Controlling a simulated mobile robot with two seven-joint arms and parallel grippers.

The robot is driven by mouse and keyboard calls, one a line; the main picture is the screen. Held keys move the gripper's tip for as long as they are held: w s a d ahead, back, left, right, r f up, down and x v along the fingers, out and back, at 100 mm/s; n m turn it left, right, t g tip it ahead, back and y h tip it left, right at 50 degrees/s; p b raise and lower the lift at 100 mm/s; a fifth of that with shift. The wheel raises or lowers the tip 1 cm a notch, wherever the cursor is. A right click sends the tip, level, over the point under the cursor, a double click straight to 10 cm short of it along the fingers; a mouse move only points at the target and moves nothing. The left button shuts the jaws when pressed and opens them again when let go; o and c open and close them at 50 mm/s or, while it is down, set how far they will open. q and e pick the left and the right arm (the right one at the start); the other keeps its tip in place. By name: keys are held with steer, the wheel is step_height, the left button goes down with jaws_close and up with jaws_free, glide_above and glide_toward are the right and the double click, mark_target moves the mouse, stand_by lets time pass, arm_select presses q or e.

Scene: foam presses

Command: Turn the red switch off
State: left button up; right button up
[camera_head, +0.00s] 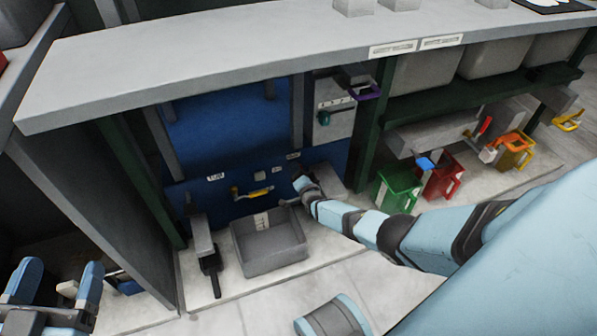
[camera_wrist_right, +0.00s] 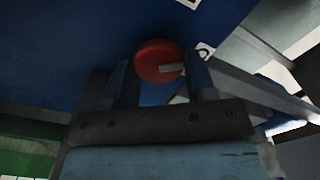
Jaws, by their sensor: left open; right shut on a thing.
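The red switch (camera_wrist_right: 158,58) is a round red knob with a pale grey mark, on the blue panel (camera_wrist_right: 85,30) in the right wrist view. My right gripper (camera_wrist_right: 163,78) has one finger on each side of the knob and is shut on it. In the head view my right gripper (camera_head: 302,186) is against the lower part of the blue panel, and the switch is hidden behind it. My left gripper (camera_head: 60,278) is open and empty at the lower left, far from the panel.
A grey open bin (camera_head: 270,262) stands below the panel, left of my right gripper. A yellow handle (camera_head: 253,193) sticks out left of it. The grey worktop (camera_head: 200,60) overhangs the panel. Green (camera_head: 396,190) and red (camera_head: 440,182) containers stand to the right.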

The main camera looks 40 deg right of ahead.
steer(key=m, duration=0.7)
steer(key=shift+f, duration=0.25)
stand_by(0.3)
steer(key=o, duration=0.9)
arm_select(q)
steer(key=shift+r, duration=0.1)
arm_select(e)
steer(key=shift+s+r, duration=0.1)
arm_select(q)
steer(key=shift+s+d+f+n+g+y+p, duration=0.15)
steer(key=shift+s+d+n+g+p, duration=0.35)
steer(key=shift+p, duration=0.6)
steer(key=shift+s+d+f+n+g+y+p, duration=0.2)
steer(key=shift+s+n+p, duration=0.35)
steer(key=shift+n+p, duration=0.45)
steer(key=shift+s+d+f+n+g+y+p, duration=0.15)
steer(key=shift+s+d+n+g+p, duration=0.3)
steer(key=shift+p, duration=0.75)
arm_select(e)
steer(key=shift+v, duration=6.85)
arm_select(q)
steer(key=shift+a, duration=0.15)
arm_select(e)
steer(key=shift+d, duration=0.1)
